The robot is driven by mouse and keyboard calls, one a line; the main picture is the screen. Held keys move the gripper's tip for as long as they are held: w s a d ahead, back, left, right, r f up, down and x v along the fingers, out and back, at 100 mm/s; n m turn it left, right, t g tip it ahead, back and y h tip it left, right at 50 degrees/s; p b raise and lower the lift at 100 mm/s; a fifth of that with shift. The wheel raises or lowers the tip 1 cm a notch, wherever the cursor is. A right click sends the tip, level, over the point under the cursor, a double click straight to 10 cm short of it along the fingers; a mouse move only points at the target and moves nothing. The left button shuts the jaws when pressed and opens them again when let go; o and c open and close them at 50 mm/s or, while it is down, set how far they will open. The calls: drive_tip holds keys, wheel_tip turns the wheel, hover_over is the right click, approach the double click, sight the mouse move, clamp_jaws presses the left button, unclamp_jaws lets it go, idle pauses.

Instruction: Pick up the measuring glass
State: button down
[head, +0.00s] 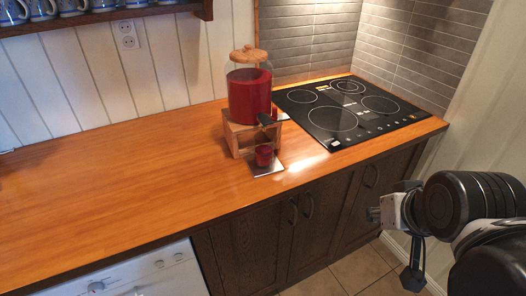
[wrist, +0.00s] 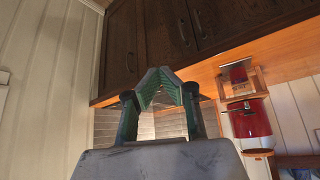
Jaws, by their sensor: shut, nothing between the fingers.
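The measuring glass appears to be the small red-filled cup (head: 264,155) on a thin metal plate (head: 267,168) at the counter's front edge, below the red-filled dispenser (head: 249,97). In the wrist view, which is upside down, the cup (wrist: 238,75) is small at the right, with the dispenser (wrist: 250,118) below it. My gripper (head: 374,214) is in front of the cabinets at the right of the head view, well apart from the cup and lower than the countertop. In the wrist view my gripper's green fingers (wrist: 160,88) meet at the tips and hold nothing.
The dispenser rests on a wooden stand (head: 238,137). A black cooktop (head: 350,107) lies to its right. The wooden countertop (head: 110,165) is clear to the left. Dark cabinets (head: 250,245) stand below. A shelf with several mugs (head: 73,6) hangs at upper left.

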drive_tip(key=c, duration=2.5)
unclamp_jaws()
drive_tip(key=o, duration=1.7)
drive_tip(key=shift+c, duration=0.2)
